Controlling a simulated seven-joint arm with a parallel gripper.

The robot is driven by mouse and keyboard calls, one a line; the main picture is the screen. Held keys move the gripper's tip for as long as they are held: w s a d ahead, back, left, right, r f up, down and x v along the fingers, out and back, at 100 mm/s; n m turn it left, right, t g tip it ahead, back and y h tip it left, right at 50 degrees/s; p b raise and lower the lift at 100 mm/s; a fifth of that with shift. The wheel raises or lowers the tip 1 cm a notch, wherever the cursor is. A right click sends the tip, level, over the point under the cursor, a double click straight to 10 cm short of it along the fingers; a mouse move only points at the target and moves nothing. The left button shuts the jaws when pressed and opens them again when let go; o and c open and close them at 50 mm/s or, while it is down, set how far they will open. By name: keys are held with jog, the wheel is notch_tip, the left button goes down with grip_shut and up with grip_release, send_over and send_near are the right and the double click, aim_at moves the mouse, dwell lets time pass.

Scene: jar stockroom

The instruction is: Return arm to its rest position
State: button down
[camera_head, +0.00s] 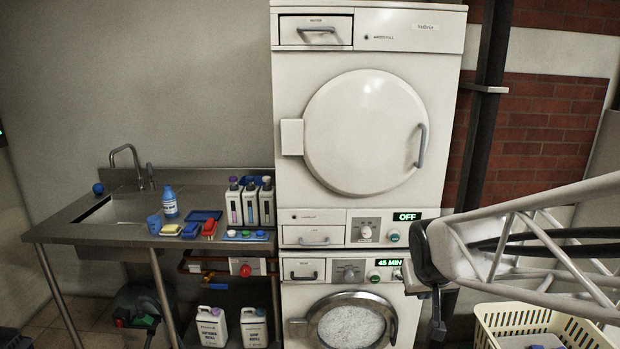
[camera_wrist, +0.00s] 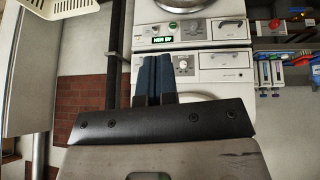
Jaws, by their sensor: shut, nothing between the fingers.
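My gripper (camera_head: 438,328) hangs at the right in the head view, in front of the right edge of the stacked machines. Its dark fingers point down and hold nothing. In the wrist view, the two dark blue fingers (camera_wrist: 153,60) lie side by side, shut. My pale lattice arm comes in from the right edge of the head view. The upper machine (camera_head: 365,25) has its round door closed and its display reads OFF. The lower machine (camera_head: 300,300) shows 45 MIN, with pale contents behind its round glass door. The gripper looks free of both, but the exact gap is unclear.
A cream basket (camera_head: 490,318) stands low at the right, beneath my arm; it also shows in the wrist view (camera_wrist: 75,8). A dark vertical pipe (camera_head: 487,110) runs beside the machines. A steel sink table (camera_head: 75,232) with bottles (camera_head: 250,205) and sponges stands at the left.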

jog(key=s+a+r+g, duration=0.1)
jog(key=s+a, duration=0.1)
jog(key=s, duration=0.7)
jog(key=s+a+g+y, duration=0.1)
jog(key=s+g, duration=0.1)
jog(key=s, duration=0.7)
jog(key=shift+s+a+r, duration=0.35)
jog(key=shift+a+r, duration=0.05)
dwell(0.6)
